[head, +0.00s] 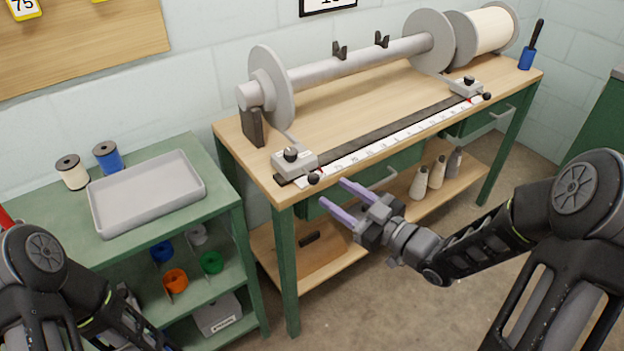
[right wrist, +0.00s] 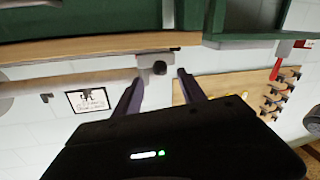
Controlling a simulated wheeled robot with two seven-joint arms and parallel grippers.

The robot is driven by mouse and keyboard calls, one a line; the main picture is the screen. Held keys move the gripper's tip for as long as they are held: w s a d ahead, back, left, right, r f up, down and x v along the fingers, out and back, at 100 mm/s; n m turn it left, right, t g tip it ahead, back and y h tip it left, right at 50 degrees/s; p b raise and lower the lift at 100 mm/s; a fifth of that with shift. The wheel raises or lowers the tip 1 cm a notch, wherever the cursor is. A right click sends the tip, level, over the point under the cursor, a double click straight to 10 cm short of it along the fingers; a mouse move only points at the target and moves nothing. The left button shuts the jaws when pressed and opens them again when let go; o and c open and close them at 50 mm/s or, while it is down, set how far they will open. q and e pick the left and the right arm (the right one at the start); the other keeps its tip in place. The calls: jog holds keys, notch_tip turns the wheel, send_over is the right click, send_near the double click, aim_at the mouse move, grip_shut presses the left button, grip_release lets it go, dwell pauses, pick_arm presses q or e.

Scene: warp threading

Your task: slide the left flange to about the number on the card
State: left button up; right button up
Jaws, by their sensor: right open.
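The left flange (head: 285,90) is a grey disc at the left end of the grey beam (head: 345,62). A thin arm joins it to a pale slider block (head: 292,164) at the left end of the white scale (head: 400,137). The block has a black front knob (head: 314,179). My right gripper (head: 333,193) is open and empty just in front of this knob; in the right wrist view the knob (right wrist: 159,67) shows between the fingertips, contact unclear. My left gripper is out of view.
The right flange (head: 430,40) has its own slider block (head: 466,87) at the scale's right end. A green cart with a grey tray (head: 150,190) stands left of the bench. Cones (head: 437,172) stand on the shelf below. Floor in front is clear.

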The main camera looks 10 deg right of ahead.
aim_at(314, 180)
jog(key=shift+w, duration=0.1)
jog(key=x, duration=0.7)
jog(key=shift+w+a, duration=0.2)
jog(key=shift+w, duration=0.05)
grip_shut()
dwell(0.4)
dwell(0.9)
